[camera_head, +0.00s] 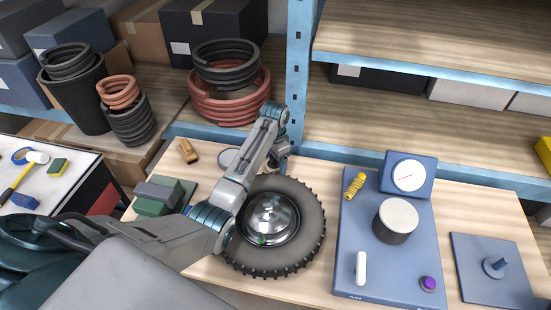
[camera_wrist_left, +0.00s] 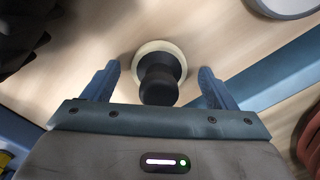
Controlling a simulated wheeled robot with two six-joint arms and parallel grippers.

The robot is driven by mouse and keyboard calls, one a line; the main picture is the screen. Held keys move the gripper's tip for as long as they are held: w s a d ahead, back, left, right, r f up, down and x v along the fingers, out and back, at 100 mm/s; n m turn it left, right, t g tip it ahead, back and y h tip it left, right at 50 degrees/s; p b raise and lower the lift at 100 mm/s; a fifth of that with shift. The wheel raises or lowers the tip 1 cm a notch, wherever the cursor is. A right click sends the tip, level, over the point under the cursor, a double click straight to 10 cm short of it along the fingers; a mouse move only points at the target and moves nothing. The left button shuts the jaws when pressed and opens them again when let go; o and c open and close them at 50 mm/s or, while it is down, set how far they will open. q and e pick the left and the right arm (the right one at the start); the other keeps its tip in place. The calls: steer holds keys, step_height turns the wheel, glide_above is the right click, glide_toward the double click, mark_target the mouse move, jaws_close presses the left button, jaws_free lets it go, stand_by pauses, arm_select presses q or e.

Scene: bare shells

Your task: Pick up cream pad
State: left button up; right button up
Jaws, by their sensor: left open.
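The cream pad (camera_wrist_left: 143,50) shows in the left wrist view as a pale round disc on the wooden surface, with a black knob (camera_wrist_left: 159,85) standing on it. My left gripper (camera_wrist_left: 158,70) is open, with one finger on each side of the knob and a visible gap to both. In the head view my left gripper (camera_head: 280,160) points down just behind the tyre, and I cannot make out the pad there. My right gripper is not in view.
A tyre with a shiny hub (camera_head: 307,240) lies in front of the gripper. A pale disc (camera_head: 229,158) lies to its left, and a blue shelf post (camera_head: 298,70) stands behind. A blue panel (camera_head: 380,275) with a gauge (camera_head: 408,174) lies to the right.

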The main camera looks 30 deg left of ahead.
arm_select(q)
steer(key=shift+w+f, duration=0.1)
steer(key=shift+f, duration=0.15)
steer(key=shift+r, duration=0.1)
steer(key=shift+s+r, duration=0.1)
steer(key=shift+s, duration=0.15)
steer(key=shift+c, duration=0.2)
steer(key=shift+s+r, duration=0.1)
steer(key=c, duration=0.4)
steer(key=shift+c, duration=1.4)
steer(key=c, duration=0.4)
steer(key=shift+o, duration=0.2)
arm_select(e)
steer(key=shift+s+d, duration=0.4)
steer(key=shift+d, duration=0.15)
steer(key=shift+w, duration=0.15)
